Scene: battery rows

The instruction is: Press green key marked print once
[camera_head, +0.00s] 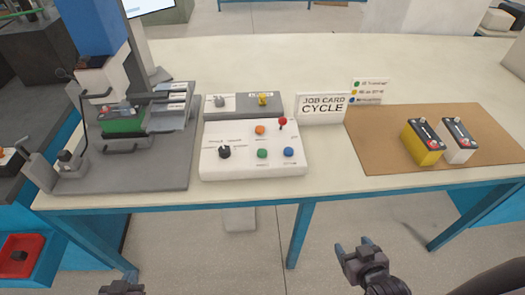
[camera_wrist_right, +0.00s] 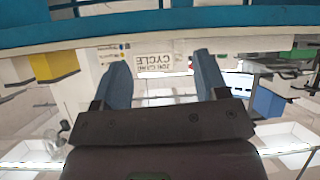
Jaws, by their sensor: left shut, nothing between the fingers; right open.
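A white control panel (camera_head: 212,172) stands on the table. It carries a green key (camera_head: 262,154) at its front middle, with a small label below that is too small to read. A blue key (camera_head: 288,152) is right of it and an orange key (camera_head: 260,129) behind it. My left gripper (camera_head: 122,283) is shut and empty at the bottom left, before the table's front edge, partly cut off. My right gripper (camera_head: 357,247) is open and empty, also before the front edge, right of the panel. Its two spread fingers show in the right wrist view (camera_wrist_right: 160,62).
The panel also has a black knob (camera_head: 224,152) and a red-tipped lever (camera_head: 282,122). A grey fixture (camera_head: 165,170) holding a green battery stands left. A "JOB CARD CYCLE" sign (camera_head: 322,108) stands behind. Yellow (camera_head: 424,146) and white (camera_head: 458,145) batteries stand on a brown mat (camera_head: 385,150).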

